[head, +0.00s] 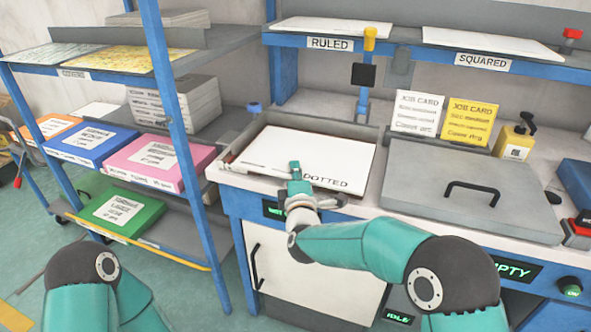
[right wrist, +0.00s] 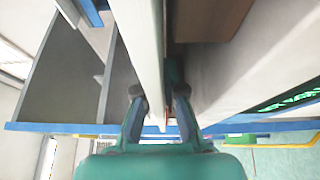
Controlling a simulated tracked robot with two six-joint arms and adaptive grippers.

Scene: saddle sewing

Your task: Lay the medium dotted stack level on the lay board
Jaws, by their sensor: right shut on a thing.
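A white paper stack (head: 312,152) lies in a grey-rimmed tray (head: 345,126) on the bench, just behind the word DOTTED. My right gripper (head: 294,172) is at the stack's front edge, shut on it. In the right wrist view, the fingers (right wrist: 159,94) close around the stack's pale edge (right wrist: 139,38). My left arm shows only at the lower left; its gripper is out of view. No surface is marked as the lay board, so I cannot tell which one it is.
A grey lid (head: 445,200) with a black handle is right of the tray. RULED and SQUARED shelves hang above. A blue-posted rack (head: 180,130) with coloured boxes stands left.

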